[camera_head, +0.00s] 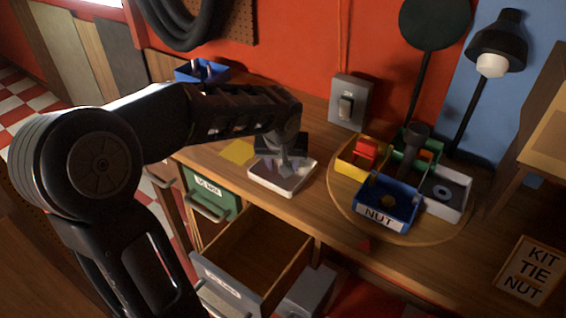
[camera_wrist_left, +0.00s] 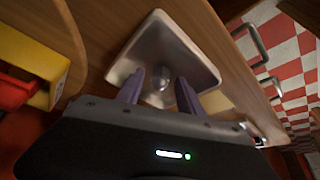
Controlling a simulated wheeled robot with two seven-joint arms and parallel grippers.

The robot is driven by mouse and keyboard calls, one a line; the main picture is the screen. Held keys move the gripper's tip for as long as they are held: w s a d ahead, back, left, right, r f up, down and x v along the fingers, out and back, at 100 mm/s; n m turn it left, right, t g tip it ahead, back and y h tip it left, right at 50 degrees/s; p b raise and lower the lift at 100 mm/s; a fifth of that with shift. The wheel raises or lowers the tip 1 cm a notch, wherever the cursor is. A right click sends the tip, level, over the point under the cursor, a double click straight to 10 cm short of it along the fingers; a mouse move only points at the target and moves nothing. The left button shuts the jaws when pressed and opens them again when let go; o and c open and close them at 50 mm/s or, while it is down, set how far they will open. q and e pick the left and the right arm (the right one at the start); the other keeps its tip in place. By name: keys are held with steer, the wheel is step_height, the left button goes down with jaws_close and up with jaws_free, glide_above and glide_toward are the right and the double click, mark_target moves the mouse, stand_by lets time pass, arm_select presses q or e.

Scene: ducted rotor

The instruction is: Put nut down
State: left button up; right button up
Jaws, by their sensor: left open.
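A shallow pale tray (camera_head: 268,182) lies on the workbench, and it also shows in the left wrist view (camera_wrist_left: 180,38). My left gripper (camera_head: 289,170) points down over the tray. In the left wrist view its two fingers (camera_wrist_left: 160,80) are apart. A small grey rounded thing (camera_wrist_left: 161,77), perhaps the nut, shows between the fingertips in the tray. I cannot tell whether a finger touches it. A blue bin labelled NUT (camera_head: 379,217) stands to the right on a round wooden board, with a small brass-coloured thing (camera_head: 388,201) inside. My right gripper is out of view.
The round board (camera_head: 340,200) also bears a yellow bin (camera_head: 349,168), a green bin and a white bin (camera_head: 458,203). An open drawer (camera_head: 255,255) juts out below the tray.

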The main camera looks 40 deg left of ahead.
arm_select(q)
steer(key=v, duration=1.2)
steer(key=shift+d+r, duration=0.1)
steer(key=shift+r, duration=0.05)
stand_by(0.5)
